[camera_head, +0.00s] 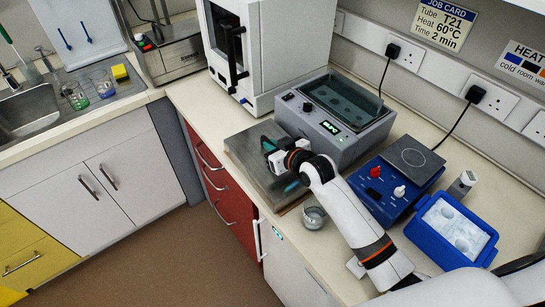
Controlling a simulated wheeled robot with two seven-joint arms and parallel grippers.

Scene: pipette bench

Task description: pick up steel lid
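The steel lid (250,172) is a flat grey metal slab lying on the bench, at the left front of the grey water bath (342,141). My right arm reaches in from the lower right. Its gripper (279,165) is over the right part of the lid, with teal fingertips set apart, one toward the back and one toward the front. The gripper looks open. The gripper and wrist hide part of the lid, and I cannot tell whether the fingers touch it or a handle. My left gripper is not in view.
Right of the arm are a blue hotplate device (382,200) and a blue ice tub (425,244). A white cabinet instrument (265,45) stands behind the lid. A sink (27,110) is far left.

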